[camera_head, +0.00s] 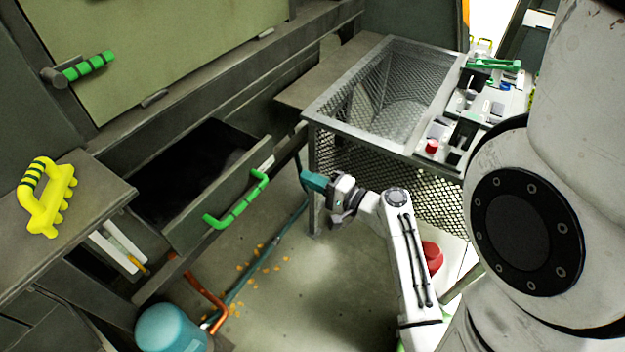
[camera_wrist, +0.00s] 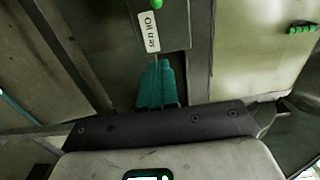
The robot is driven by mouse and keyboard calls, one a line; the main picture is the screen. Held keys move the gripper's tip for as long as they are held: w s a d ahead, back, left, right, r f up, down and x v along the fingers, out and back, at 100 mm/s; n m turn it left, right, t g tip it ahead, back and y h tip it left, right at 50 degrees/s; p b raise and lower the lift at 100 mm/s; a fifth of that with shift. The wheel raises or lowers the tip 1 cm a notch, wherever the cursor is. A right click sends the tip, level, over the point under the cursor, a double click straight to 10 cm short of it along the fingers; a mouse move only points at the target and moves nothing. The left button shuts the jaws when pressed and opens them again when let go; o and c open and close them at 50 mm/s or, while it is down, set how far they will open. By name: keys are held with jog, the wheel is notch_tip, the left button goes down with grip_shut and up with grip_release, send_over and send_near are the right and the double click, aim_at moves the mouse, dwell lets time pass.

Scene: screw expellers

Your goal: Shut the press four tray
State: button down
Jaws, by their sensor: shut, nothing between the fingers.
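The press tray (camera_head: 195,222) is pulled out of the machine, its dark inside showing. Its front panel carries a green bar handle (camera_head: 238,203). In the wrist view, the panel bears a label (camera_wrist: 149,32) reading "Oil tray", and a green handle end (camera_wrist: 156,4) shows at the top edge. My gripper (camera_head: 311,181), with teal fingers, is in front of the tray and to the right of the handle, apart from it in the head view. In the wrist view my gripper (camera_wrist: 157,68) is shut and empty, its tips just below the label; contact cannot be told.
A mesh-walled table (camera_head: 345,128) stands to the right, with a tool board (camera_head: 478,110) beyond. A yellow grip tool (camera_head: 45,198) lies on a ledge at left. Below are a blue-green cylinder (camera_head: 170,328) and an orange pipe (camera_head: 205,290). Floor in front is mostly open.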

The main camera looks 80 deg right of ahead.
aim_at(209, 139)
jog(key=p+x, duration=0.1)
jog(key=x, duration=0.9)
jog(key=shift+w+f, duration=0.1)
jog(key=shift+w, duration=0.15)
jog(key=b+x, duration=0.8)
jog(key=x, duration=1.7)
jog(key=shift+f+b, duration=0.2)
jog(key=shift+b, duration=0.1)
jog(key=shift+w+d, duration=0.1)
jog(key=shift+w, duration=0.2)
jog(key=shift+w+r, duration=0.15)
jog(key=shift+r, duration=0.2)
